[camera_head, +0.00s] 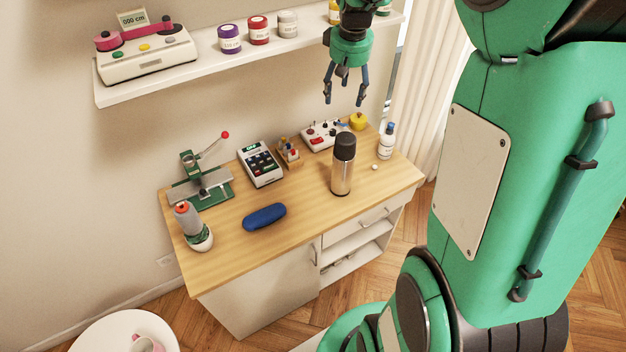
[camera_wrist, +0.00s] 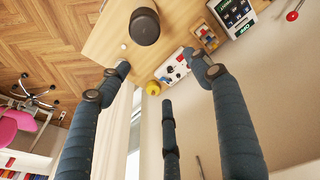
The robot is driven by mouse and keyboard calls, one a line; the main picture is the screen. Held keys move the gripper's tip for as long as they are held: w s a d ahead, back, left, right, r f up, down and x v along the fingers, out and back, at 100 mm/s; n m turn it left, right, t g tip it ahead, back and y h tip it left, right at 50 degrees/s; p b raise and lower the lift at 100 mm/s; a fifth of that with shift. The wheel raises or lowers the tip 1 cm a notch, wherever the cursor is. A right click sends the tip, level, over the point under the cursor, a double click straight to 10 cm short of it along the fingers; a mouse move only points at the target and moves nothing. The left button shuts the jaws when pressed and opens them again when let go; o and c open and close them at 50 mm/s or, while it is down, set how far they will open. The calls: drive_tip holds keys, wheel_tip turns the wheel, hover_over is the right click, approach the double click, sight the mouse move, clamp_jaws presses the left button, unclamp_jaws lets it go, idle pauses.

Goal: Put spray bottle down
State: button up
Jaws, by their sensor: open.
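My gripper (camera_head: 346,98) is open and empty. It hangs above the back right of the wooden worktable (camera_head: 292,222), clear of everything on it. In the wrist view its spread fingers (camera_wrist: 155,75) hold nothing. A small white bottle with a blue top (camera_head: 386,142) stands upright at the table's right end. A grey bottle-like thing with a red top (camera_head: 187,220) stands at the left front corner. I cannot tell for sure which of these is the spray bottle. Neither is clearly seen in the wrist view.
A tall flask with a dark cap (camera_head: 342,170) stands near the front right; its cap (camera_wrist: 145,24) shows in the wrist view. A blue case (camera_head: 264,217), a calculator-like device (camera_head: 261,163) and a control box (camera_head: 322,134) lie on the table. A wall shelf (camera_head: 150,81) hangs above.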

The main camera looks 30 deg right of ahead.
drive_tip(key=s+a+r+t, duration=0.1)
drive_tip(key=s+a+r, duration=0.3)
drive_tip(key=s+a, duration=0.3)
drive_tip(key=s+a+r+t, duration=0.1)
drive_tip(key=s+a+r, duration=0.3)
drive_tip(key=a, duration=0.5)
drive_tip(key=s+a+f, duration=0.1)
drive_tip(key=s+a, duration=0.4)
drive_tip(key=s, duration=0.3)
drive_tip(key=s+a+f+n+t+y, duration=0.1)
drive_tip(key=s+a+f, duration=0.1)
drive_tip(key=s+a, duration=0.3)
drive_tip(key=shift+s+t, duration=0.3)
drive_tip(key=shift+s, duration=1.4)
drive_tip(key=shift+r, duration=0.1)
